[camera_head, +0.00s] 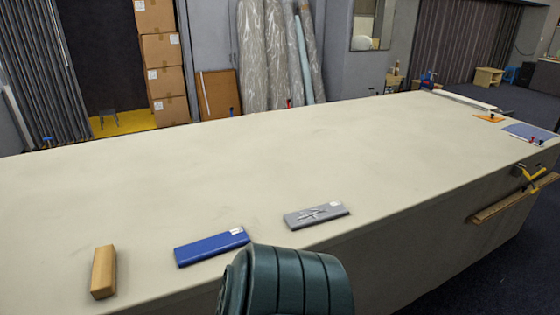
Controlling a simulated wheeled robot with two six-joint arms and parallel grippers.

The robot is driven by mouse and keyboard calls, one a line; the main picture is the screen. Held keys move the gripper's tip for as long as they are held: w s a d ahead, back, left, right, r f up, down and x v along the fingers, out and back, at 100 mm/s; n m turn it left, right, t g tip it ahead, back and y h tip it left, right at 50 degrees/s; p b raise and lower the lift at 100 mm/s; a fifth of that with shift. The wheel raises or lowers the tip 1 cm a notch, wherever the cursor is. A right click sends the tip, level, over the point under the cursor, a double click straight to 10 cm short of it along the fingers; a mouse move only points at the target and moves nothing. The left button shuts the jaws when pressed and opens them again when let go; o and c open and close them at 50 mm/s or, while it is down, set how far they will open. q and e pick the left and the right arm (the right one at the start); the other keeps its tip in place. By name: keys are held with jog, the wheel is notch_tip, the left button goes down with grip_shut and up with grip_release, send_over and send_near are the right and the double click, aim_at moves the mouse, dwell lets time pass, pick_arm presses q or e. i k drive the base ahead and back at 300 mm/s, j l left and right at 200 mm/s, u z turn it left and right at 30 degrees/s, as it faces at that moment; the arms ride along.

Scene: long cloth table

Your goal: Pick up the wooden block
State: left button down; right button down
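The wooden block (104,272) is a light brown bar lying on the table near its front edge, at the left of the head view. Its long side runs roughly front to back. It stands apart from the other objects, and nothing touches it. Neither of my grippers shows in the head view.
A blue flat box (211,247) and a grey flat box (316,215) lie to the block's right along the front edge of the table (250,165). A dark green ribbed object (290,283) is at the bottom middle.

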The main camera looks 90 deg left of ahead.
aim_at(103, 285)
jog(key=u, duration=4.15)
